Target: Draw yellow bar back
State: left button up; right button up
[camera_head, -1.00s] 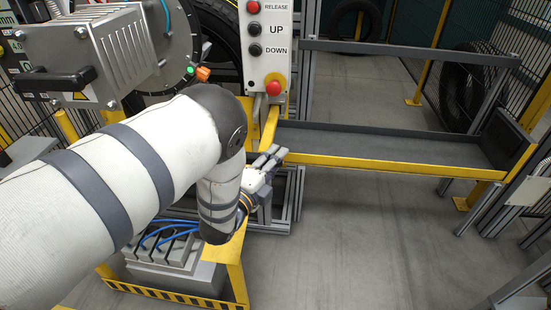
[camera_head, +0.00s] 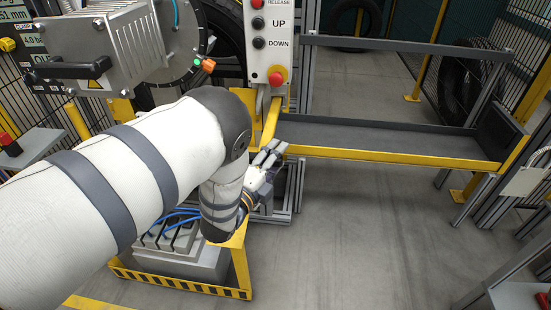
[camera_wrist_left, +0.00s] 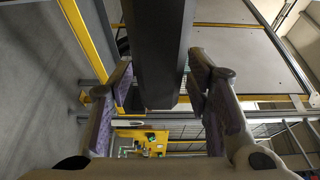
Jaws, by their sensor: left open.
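A yellow bar (camera_head: 271,120) slants down beneath the button panel in the head view, and its lower end is close to my left gripper. My left gripper (camera_head: 272,153) points up and away, with its fingers apart. In the left wrist view, a broad dark bar-like part (camera_wrist_left: 160,55) runs down between the two open fingers (camera_wrist_left: 163,85). I see a gap beside it and cannot tell whether it is the yellow bar's shaded side. My left forearm hides much of the machine. My right gripper is not in view.
A button panel (camera_head: 268,50) with a red stop button hangs just above. A grey trough with a yellow front edge (camera_head: 400,158) extends right. A yellow-framed stand (camera_head: 241,270) is below the wrist. A tyre (camera_head: 468,85) stands behind the trough.

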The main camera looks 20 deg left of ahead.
pick_arm(q)
jog(key=s+a, duration=0.1)
jog(key=s, duration=1.1)
jog(key=shift+a, duration=0.15)
jog(key=s+a+f+n+g+y+p, duration=0.2)
jog(key=s+f+n+g, duration=0.45)
jog(key=s, duration=0.45)
jog(key=s+a+f+n+g+y+p, duration=0.25)
jog(key=s+f+n+g, duration=0.35)
jog(key=s, duration=0.4)
jog(key=s+d+r+n+g+h+p, duration=0.1)
jog(key=s+d+r+n+g, duration=0.1)
jog(key=s, duration=0.7)
jog(key=s+d+r+n+g+h, duration=0.2)
jog(key=s+d+n+g, duration=0.2)
jog(key=s, duration=0.6)
jog(key=shift+s+r+n+g+p, duration=0.2)
jog(key=shift+s+n+g+p, duration=0.25)
jog(key=shift+g, duration=0.6)
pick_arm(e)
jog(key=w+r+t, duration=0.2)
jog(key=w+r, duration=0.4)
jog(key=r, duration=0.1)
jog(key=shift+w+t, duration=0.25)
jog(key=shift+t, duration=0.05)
pick_arm(q)
jog(key=shift+w, duration=0.2)
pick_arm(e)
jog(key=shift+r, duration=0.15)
